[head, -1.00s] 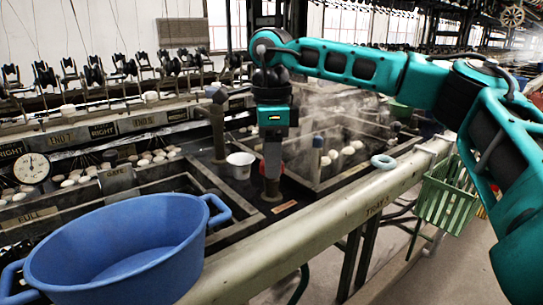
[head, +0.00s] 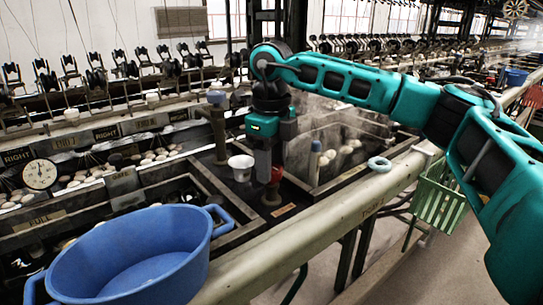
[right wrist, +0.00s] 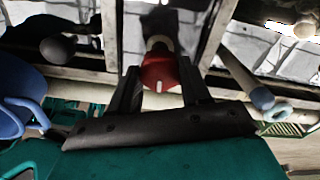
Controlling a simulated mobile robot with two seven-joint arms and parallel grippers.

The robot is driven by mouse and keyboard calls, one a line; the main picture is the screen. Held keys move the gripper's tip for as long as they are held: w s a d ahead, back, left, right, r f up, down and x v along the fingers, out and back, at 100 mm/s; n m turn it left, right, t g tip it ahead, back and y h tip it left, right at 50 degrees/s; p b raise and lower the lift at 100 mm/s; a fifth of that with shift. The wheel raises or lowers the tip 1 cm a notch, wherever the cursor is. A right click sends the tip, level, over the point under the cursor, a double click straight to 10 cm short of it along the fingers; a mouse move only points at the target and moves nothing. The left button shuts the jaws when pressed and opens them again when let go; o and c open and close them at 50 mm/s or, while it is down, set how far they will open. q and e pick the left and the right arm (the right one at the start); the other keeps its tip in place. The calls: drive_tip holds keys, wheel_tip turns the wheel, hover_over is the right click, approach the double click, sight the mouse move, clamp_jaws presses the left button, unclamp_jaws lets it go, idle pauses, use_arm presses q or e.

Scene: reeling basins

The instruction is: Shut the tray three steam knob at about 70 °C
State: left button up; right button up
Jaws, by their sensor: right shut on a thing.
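A red steam knob (head: 277,174) stands on a short post beside the basins, in the middle of the head view. My right gripper (head: 267,170) reaches down over it, and its dark fingers hide part of it. In the right wrist view the red knob (right wrist: 160,72), with a white mark on its edge, sits between the two fingers of my right gripper (right wrist: 160,88), which is shut on it. A round dial gauge (head: 40,174) is at the far left, its reading too small to tell. My left gripper is out of view.
A large blue tub (head: 130,255) stands at the front left. A white cup (head: 240,167) and a grey-topped post (head: 217,120) are left of the knob. A pale ring (head: 379,164) lies on the front rail (head: 290,248). A green basket (head: 438,195) hangs at the right.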

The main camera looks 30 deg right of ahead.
drive_tip(key=shift+m, duration=0.5)
drive_tip(key=o, duration=1.1)
drive_tip(key=shift+c, duration=0.2)
wheel_tip(320, 180, up, 13)
drive_tip(key=p, duration=0.3)
